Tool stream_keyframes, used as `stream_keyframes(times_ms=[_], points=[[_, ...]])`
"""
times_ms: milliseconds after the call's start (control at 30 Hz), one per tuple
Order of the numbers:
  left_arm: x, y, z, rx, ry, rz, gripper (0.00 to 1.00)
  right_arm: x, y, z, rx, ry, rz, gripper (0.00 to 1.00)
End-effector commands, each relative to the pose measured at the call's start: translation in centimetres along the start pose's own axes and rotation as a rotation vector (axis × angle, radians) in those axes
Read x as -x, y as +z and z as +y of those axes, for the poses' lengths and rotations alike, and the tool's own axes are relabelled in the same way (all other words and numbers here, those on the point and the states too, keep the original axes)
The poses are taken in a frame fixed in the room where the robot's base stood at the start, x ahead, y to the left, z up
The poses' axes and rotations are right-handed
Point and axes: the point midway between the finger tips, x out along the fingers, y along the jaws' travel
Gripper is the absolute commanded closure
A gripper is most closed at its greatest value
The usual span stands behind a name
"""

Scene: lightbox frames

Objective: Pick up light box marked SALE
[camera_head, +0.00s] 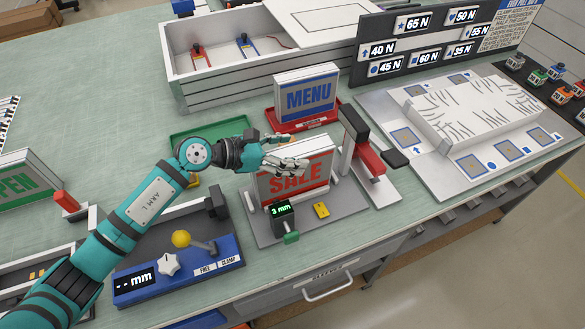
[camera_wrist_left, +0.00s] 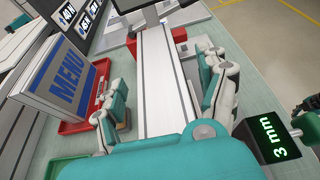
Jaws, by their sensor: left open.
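The light box marked SALE (camera_head: 296,178), white with red lettering, stands upright in a grey fixture (camera_head: 345,200). My left gripper (camera_head: 296,163) is open over its top edge and hides part of its upper front. In the left wrist view the box's white top (camera_wrist_left: 163,75) runs between the spread fingers of my left gripper (camera_wrist_left: 163,95), with one finger at each side. Contact cannot be made out for certain.
A MENU light box (camera_head: 306,95) stands in a red tray (camera_head: 330,113) just behind. A 3 mm display (camera_head: 281,210) sits in front. A red-and-black post device (camera_head: 365,150) is close at the right. A blue clamp unit (camera_head: 178,270) lies front left.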

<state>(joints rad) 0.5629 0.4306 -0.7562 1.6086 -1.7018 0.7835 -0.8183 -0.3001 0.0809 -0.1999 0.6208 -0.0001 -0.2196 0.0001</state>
Motion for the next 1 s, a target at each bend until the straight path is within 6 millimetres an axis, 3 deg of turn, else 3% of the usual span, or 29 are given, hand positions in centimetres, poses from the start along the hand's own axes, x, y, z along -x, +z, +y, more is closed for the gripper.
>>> stream_keyframes(times_ms=[133,700,1000], points=[[0.03,-0.04,0.02,0.0,0.0,0.0,0.28,-0.06,0.04,0.17,0.001,0.002,-0.001,1.0],[0.07,-0.02,0.02,0.0,0.0,0.0,1.0,-0.06,0.05,0.12,0.001,0.001,-0.001,1.0],[0.15,0.33,0.08,-0.002,0.002,-0.005,1.0,-0.08,0.01,-0.13,-0.001,-0.001,-0.001,1.0]])
